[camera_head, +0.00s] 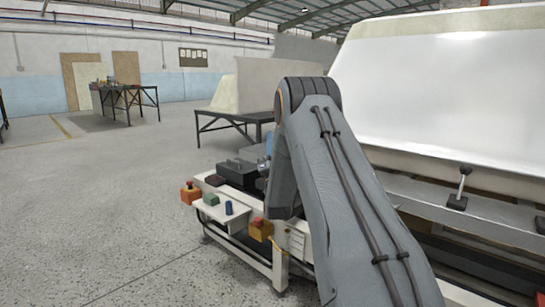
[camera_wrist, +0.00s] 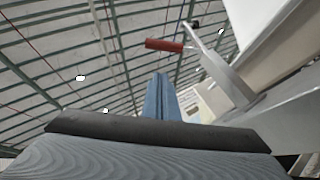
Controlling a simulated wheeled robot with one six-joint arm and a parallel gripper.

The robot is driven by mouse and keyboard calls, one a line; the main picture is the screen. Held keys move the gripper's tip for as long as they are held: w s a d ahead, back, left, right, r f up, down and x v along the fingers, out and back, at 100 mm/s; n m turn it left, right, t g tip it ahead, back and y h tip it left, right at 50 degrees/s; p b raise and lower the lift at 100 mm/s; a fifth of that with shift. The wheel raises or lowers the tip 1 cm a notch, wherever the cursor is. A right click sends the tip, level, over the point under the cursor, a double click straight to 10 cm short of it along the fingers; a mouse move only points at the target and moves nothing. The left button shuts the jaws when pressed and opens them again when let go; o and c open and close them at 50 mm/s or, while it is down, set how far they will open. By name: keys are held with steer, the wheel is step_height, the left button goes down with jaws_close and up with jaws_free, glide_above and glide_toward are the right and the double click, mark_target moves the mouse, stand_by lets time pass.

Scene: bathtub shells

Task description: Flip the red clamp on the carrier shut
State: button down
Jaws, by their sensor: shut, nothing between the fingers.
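The red clamp shows in the wrist view as a red grip (camera_wrist: 165,45) on a pale metal lever (camera_wrist: 226,72). The lever slants up from the carrier edge (camera_wrist: 265,115) at the right, and the grip points left. My gripper (camera_wrist: 160,77) shows as narrow blue fingers, shut and empty. Its tips appear just below the red grip in the picture, with a gap between them; the depth between them is hard to tell. In the head view my arm hides the red clamp and most of my gripper. The white tub shell (camera_head: 450,100) rests on the carrier (camera_head: 480,220).
A black-handled clamp (camera_head: 458,188) stands on the carrier's near edge. A white cart (camera_head: 285,240) with an orange box (camera_head: 190,192), a green block (camera_head: 211,199) and a blue cylinder (camera_head: 228,208) stands left of my arm. Open floor (camera_head: 90,240) lies further left.

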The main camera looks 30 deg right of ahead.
steer(key=shift+w+d+r+b, duration=0.15)
steer(key=shift+d+r+b, duration=0.1)
steer(key=shift+d+r, duration=0.35)
steer(key=shift+w+d+r+b, duration=0.15)
steer(key=shift+d+r+b, duration=0.2)
steer(key=shift+r, duration=0.4)
steer(key=shift+w+d+r+b, duration=0.2)
steer(key=shift+d+r, duration=0.25)
steer(key=shift+r, duration=0.25)
steer(key=shift+s, duration=0.1)
